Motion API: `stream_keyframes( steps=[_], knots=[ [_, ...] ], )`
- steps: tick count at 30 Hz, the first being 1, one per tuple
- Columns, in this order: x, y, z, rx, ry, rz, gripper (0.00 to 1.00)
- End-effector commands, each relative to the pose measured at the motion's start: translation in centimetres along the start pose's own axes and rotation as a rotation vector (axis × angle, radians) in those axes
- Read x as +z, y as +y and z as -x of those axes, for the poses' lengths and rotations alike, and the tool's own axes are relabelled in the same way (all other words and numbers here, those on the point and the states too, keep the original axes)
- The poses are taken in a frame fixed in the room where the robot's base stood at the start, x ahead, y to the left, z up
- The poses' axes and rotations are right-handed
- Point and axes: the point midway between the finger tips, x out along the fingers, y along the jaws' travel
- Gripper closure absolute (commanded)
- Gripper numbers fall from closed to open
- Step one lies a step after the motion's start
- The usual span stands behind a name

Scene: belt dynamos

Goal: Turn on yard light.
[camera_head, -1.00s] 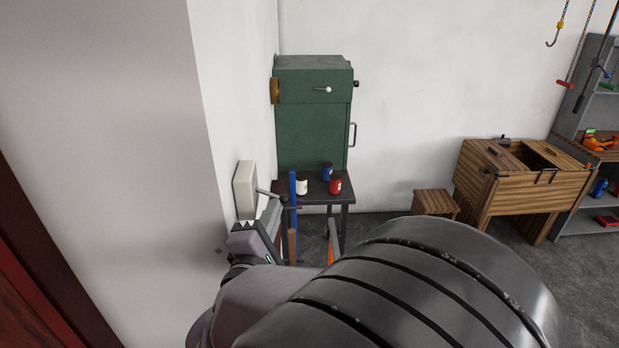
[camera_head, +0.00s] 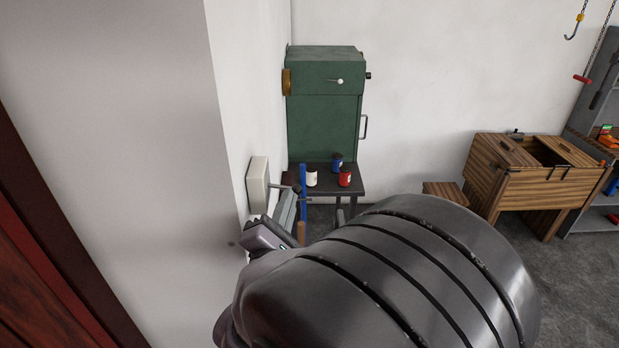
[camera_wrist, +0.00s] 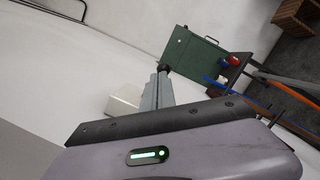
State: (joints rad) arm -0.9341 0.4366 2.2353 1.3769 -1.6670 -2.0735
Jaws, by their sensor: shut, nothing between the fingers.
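A pale box switch (camera_head: 258,184) is fixed to the white wall. A thin dark lever (camera_head: 281,186) sticks out from it to the right. My gripper (camera_head: 289,204) is shut and empty, just below the lever and beside the box. In the wrist view the shut fingers (camera_wrist: 158,88) point away from the camera, with a dark round knob (camera_wrist: 164,68) at their tips. The box (camera_wrist: 125,103) shows there left of the fingers. I cannot tell whether the fingers touch the lever. No lamp is visible, and the switch carries no readable label.
A blue upright bar (camera_head: 303,190) is close to my fingers. A wooden chest (camera_head: 530,185) stands at the right. The wall is close on the left.

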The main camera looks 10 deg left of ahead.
Motion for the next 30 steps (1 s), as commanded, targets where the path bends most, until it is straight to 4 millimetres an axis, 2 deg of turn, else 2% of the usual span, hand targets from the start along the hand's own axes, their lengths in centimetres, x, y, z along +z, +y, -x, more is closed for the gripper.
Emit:
stream_keyframes(
  steps=[12, 30],
  knots=[
    [0.64, 0.47, -0.13, 0.035, 0.000, 0.170, 1.00],
    [1.08, 0.91, -0.22, 0.069, 0.000, 0.331, 1.00]
  ],
)
